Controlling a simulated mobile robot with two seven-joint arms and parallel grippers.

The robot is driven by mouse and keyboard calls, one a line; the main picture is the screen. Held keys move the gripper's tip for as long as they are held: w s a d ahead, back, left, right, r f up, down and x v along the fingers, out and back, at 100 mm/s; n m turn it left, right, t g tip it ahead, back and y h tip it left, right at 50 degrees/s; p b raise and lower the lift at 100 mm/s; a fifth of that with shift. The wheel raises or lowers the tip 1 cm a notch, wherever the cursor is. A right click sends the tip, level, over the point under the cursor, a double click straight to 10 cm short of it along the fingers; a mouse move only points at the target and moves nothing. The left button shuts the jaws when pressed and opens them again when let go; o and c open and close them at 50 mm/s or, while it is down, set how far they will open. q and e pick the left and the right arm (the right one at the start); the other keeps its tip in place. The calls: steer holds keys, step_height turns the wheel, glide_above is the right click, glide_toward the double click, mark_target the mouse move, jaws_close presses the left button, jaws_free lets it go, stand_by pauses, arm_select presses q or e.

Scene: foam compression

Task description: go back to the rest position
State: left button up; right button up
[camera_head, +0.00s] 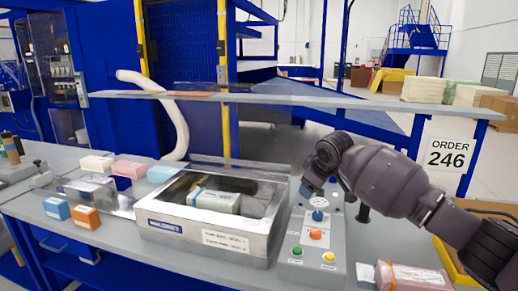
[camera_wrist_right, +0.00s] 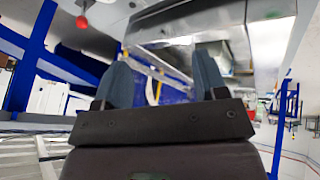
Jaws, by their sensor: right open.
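My right arm comes in from the right in the head view, and its wrist bends down over the control panel (camera_head: 304,262). My right gripper (camera_head: 314,188) is above the upper part of this panel, partly hidden by the wrist. In the right wrist view its two blue-grey fingers (camera_wrist_right: 162,82) stand apart with nothing between them. My left gripper is in neither view. The metal foam press box (camera_head: 170,237) stands left of the panel, with a pale green and white block (camera_head: 217,200) inside under its clear cover.
Small white, pink, blue and orange blocks (camera_head: 86,216) lie left of the box. A pink pack (camera_head: 408,278) lies at the front right, near a yellow-edged tray (camera_head: 448,262). A grey shelf (camera_head: 290,98) crosses behind the bench. An order sign (camera_head: 450,153) hangs at right.

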steer(key=s+a+t+y, duration=0.1)
steer(key=a+t+y, duration=0.25)
steer(key=a, duration=0.25)
steer(key=s+f+t+y, duration=0.2)
steer(key=s+f+t, duration=0.2)
steer(key=s+f, duration=0.15)
steer(key=s+d+f+m+h, duration=0.2)
steer(key=s+d+f, duration=0.4)
steer(key=s+f, duration=0.3)
steer(key=s+d+f+m+g+h, duration=0.1)
steer(key=s+d+f+m+h, duration=0.2)
steer(key=s, duration=1.2)
steer(key=s+d+f+m+g+h, duration=0.1)
steer(key=s+d+f+m+h, duration=0.1)
steer(key=s+d+f, duration=0.7)
steer(key=s+f+m, duration=0.1)
steer(key=s+f, duration=0.3)
steer(key=f, duration=0.2)
steer(key=shift+d+f+m, duration=0.15)
steer(key=shift+f+m, duration=0.15)
steer(key=shift+m, duration=0.1)
